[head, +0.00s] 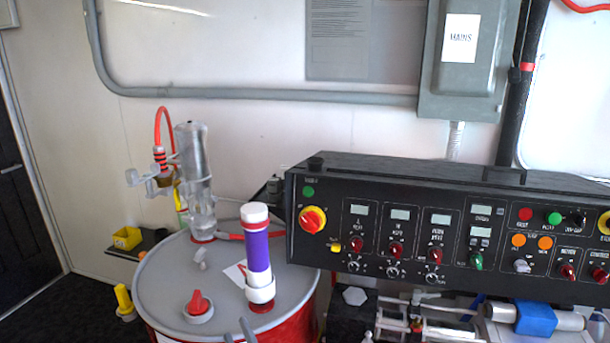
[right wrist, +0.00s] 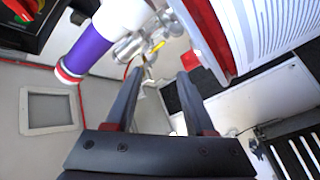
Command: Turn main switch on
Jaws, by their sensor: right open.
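A rotary switch with a red knob on a yellow disc (head: 313,219) sits at the left end of the black control panel (head: 375,190). A grey box (head: 478,80) with a label that appears to read "MAINS" (head: 461,38) hangs on the wall above. My left gripper is not in view.
A grey-topped red drum (head: 170,285) stands left of the panel. On it are a purple and white cylinder (head: 258,255), a red cap (head: 198,303) and a clear cylinder (head: 196,175). Pipes and a blue part (head: 535,318) lie below the panel.

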